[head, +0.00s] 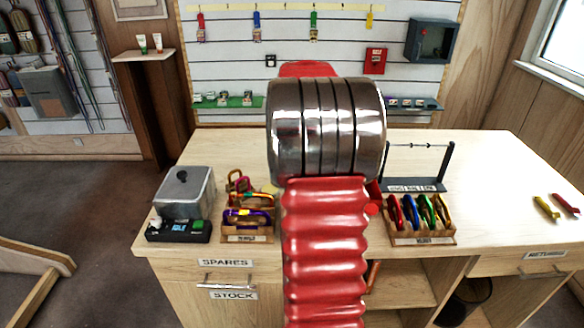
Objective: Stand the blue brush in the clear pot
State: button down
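I cannot make out the blue brush or the clear pot in the head view. My own red ribbed arm with its shiny metal joint stands in the middle of the picture and hides the centre of the wooden workbench (480,160). My gripper does not show, so its state and anything it may hold are not visible.
On the bench's left are a grey lidded box (184,190), a black device (178,231) and a carabiner tray (246,238). Right of my arm are another carabiner rack (422,238) and a black stand (447,165). Yellow (546,207) and red (566,203) tools lie far right.

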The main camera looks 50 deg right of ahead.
jog(key=shift+f, duration=0.4)
jog(key=c, duration=1.6)
grip_release()
jog(key=shift+c, duration=0.2)
notch_tip(320, 180, up, 14)
jog(key=s+a, duration=0.1)
jog(key=shift+s+f, duration=0.15)
jog(key=shift+f, duration=0.05)
jog(key=shift+a, duration=0.1)
